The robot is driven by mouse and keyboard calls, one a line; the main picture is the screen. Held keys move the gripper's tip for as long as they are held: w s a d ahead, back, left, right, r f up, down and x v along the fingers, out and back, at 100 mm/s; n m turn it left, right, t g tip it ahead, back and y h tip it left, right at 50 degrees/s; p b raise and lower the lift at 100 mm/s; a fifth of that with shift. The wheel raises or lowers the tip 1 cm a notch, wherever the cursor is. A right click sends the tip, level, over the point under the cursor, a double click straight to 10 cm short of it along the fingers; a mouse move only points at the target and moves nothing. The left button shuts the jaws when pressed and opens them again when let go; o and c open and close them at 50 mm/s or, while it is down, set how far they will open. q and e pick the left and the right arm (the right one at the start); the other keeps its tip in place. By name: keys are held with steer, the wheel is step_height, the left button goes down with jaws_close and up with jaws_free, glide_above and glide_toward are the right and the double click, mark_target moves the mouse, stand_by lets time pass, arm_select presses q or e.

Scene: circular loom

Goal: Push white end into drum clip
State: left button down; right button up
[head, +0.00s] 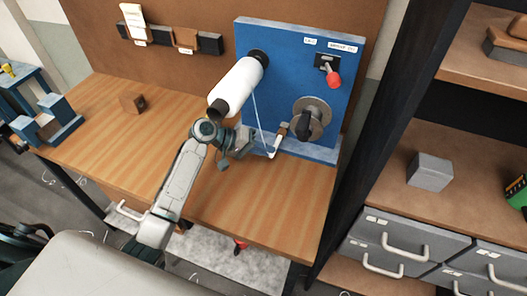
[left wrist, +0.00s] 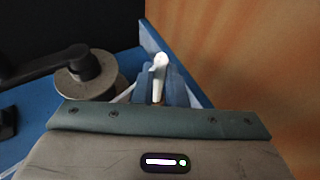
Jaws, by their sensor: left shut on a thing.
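My left gripper (head: 266,147) reaches in front of the blue panel (head: 285,60) and is shut on the white end (head: 276,146). In the left wrist view the white end (left wrist: 160,61) sticks out beyond the fingers (left wrist: 160,88). A white strand (head: 257,108) hangs from the white spool (head: 237,84) down to the gripper. The round drum (head: 317,112) with a dark crank is just right of the gripper; the drum (left wrist: 88,83) is left of the fingers in the left wrist view. A small tan piece (head: 283,130) beside the drum may be the clip; I cannot tell.
A red-knobbed lever (head: 333,78) sits high on the panel. A small brown block (head: 132,102) lies on the wooden table (head: 235,205), whose front is clear. A shelf with grey drawers (head: 405,240) stands at the right.

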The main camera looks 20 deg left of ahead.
arm_select(q)
steer(key=shift+w, duration=0.7)
steer(key=c, duration=1.4)
jaws_free()
steer(key=shift+s+a+b, duration=0.1)
steer(key=shift+a+b, duration=0.05)
steer(key=shift+b, duration=0.2)
steer(key=b+v, duration=0.3)
steer(key=v, duration=0.7)
steer(key=shift+s+a+r+b, duration=0.1)
steer(key=shift+a+r+b, duration=0.05)
steer(key=shift+b, duration=0.2)
